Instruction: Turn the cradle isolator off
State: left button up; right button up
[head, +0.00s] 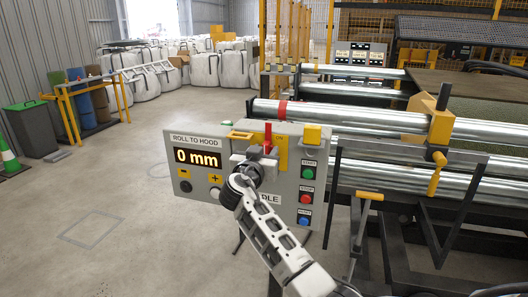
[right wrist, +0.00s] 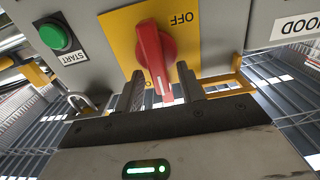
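The cradle isolator is a red rotary knob (right wrist: 155,55) on a yellow plate (right wrist: 122,28) marked OFF. In the right wrist view its handle points down toward the gripper, away from the OFF mark at upper right. In the head view the red knob (head: 267,137) stands on the upper part of the grey control panel (head: 215,141), partly hidden by my gripper. My right gripper (right wrist: 160,90) is open, with one finger on each side of the handle's end and visible gaps between. My left gripper is not in view.
Green START (head: 308,173), red (head: 306,198) and blue (head: 304,221) buttons line the panel's right side. A display (head: 197,158) reads 0 mm. Metal rollers (head: 390,122) and a black frame stand at right. The floor at left is open.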

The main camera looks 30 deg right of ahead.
grip_shut()
